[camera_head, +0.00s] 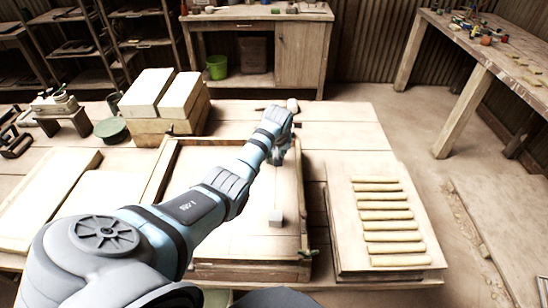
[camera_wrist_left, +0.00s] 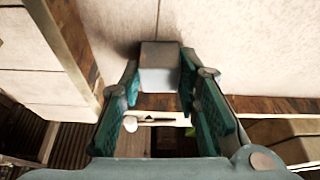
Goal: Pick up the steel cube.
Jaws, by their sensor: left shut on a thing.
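The steel cube (camera_wrist_left: 160,68) is a small grey block between the two teal fingers of my left gripper (camera_wrist_left: 159,80) in the wrist view. The fingers press on its two sides. In the head view my left gripper (camera_head: 279,158) is over the far right part of the framed pale bed (camera_head: 240,235), and what it holds is hidden or too small to make out. My right gripper is not in view.
A board with a row of pale bars (camera_head: 390,215) lies right of the frame. Stacked pale blocks (camera_head: 160,100) stand at the back left, beside a green round lid (camera_head: 111,130). A wooden rim (camera_head: 250,271) borders the bed, whose middle is mostly clear.

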